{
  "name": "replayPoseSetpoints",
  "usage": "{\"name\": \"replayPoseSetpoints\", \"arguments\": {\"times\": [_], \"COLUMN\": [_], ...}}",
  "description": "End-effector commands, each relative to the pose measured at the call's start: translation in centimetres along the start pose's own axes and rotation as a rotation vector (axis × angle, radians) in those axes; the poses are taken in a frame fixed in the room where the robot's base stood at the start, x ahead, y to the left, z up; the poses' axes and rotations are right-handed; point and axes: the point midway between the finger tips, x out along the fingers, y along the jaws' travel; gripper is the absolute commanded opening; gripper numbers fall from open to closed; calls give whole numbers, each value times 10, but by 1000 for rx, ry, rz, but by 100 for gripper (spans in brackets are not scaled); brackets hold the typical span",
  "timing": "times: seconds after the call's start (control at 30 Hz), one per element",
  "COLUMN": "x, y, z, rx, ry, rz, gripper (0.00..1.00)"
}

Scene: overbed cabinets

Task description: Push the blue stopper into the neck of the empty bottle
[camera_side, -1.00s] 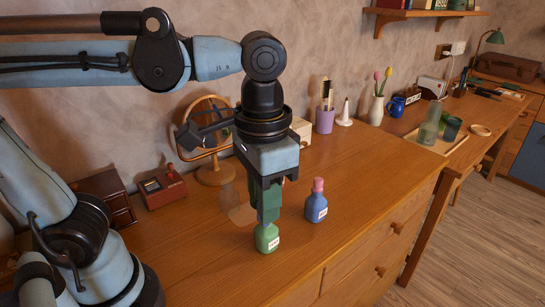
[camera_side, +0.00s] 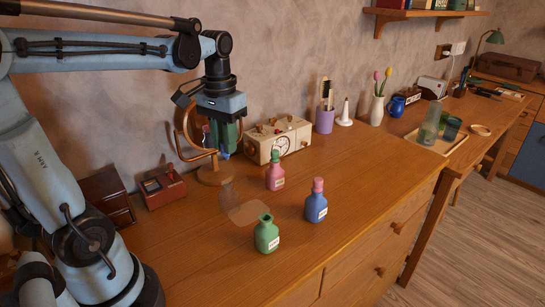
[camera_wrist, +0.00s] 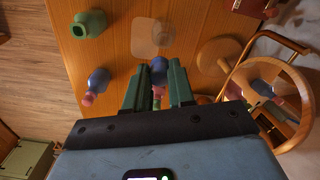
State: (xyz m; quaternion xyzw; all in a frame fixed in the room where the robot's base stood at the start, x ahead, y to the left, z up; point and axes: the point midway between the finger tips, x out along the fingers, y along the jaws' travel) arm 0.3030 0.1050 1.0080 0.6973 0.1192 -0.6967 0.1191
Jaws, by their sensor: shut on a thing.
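The green bottle (camera_side: 266,238) stands upright near the desk's front, its dark neck open with no stopper; it also shows in the wrist view (camera_wrist: 89,24). My gripper (camera_side: 226,146) is raised in front of the round mirror, behind and left of the green bottle. In the wrist view its green fingers are shut on a small blue piece, the blue stopper (camera_wrist: 158,68). The stopper is mostly hidden by the fingers in the side view. A pink bottle (camera_side: 275,178) has a green stopper, and a blue bottle (camera_side: 316,208) has a pink stopper.
A see-through item (camera_side: 229,195) stands left of the bottles on the desk. A red box (camera_side: 163,189) stands left. The desk's front edge is close to the bottles.

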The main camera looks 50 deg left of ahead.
Motion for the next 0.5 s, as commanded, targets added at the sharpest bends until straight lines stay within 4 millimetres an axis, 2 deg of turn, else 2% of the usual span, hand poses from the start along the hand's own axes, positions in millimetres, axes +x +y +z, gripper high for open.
{"name": "replayPoseSetpoints", "arguments": {"times": [0.13, 0.5], "x": [1, 2], "y": [-8, -7], "z": [-1, -1], "rx": [-15, -14], "ry": [0, 0], "rz": [0, 0], "gripper": [0, 0]}}
